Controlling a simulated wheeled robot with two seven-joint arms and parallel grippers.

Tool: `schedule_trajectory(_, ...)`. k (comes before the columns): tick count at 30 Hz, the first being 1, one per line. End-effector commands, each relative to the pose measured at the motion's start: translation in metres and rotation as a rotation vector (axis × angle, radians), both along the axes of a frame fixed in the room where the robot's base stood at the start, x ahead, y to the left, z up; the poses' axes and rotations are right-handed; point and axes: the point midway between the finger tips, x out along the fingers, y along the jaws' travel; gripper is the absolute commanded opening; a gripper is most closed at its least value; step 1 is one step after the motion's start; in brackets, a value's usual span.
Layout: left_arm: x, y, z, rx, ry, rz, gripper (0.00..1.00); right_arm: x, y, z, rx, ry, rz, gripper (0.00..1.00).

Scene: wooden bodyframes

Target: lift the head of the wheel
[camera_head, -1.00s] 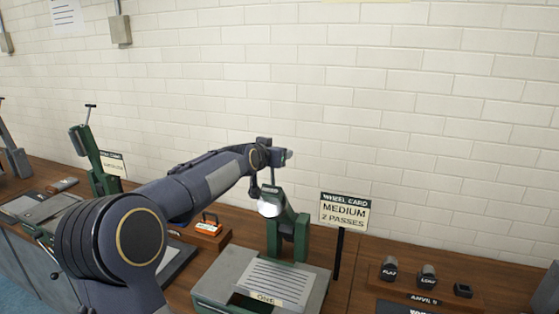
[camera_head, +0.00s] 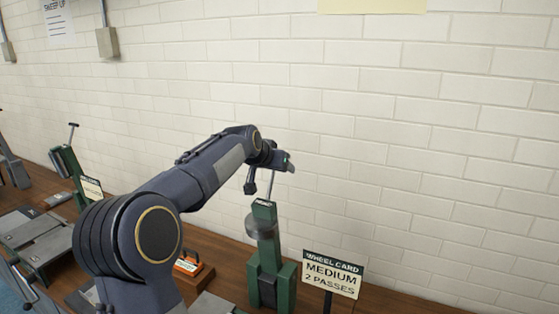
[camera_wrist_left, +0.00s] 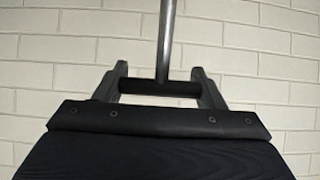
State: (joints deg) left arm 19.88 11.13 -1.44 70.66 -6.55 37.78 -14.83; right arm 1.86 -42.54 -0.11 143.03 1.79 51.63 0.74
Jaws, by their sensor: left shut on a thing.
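The green wheel machine (camera_head: 272,285) stands on the bench left of a card reading "WHEEL CARD MEDIUM 2 PASSES" (camera_head: 332,272). Its green head (camera_head: 263,212) stands high over the base, with a grey round wheel (camera_head: 259,226) just below it. A thin rod rises from the head to my left gripper (camera_head: 278,160). In the left wrist view, my left gripper (camera_wrist_left: 160,88) is shut on the dark crossbar handle (camera_wrist_left: 150,87) at the end of a silver rod (camera_wrist_left: 167,35). My right gripper is out of view.
My left arm hides part of the bench. A small orange-labelled block (camera_head: 188,267) lies left of the machine. Another green machine (camera_head: 68,165) with a T-handle stands further left.

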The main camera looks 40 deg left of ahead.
Motion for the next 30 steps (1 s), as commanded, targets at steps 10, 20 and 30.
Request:
schedule_trajectory(10, -0.003, -0.001, -0.016, -0.012, 0.043, -0.004, 0.23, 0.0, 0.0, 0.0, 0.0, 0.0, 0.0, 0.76)
schedule_trajectory(20, -0.003, -0.002, -0.012, -0.011, 0.034, -0.003, 0.85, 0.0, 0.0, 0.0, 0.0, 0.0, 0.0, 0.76)
schedule_trajectory(30, -0.01, -0.003, -0.003, -0.007, 0.024, -0.003, 0.85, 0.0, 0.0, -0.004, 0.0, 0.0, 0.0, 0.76)
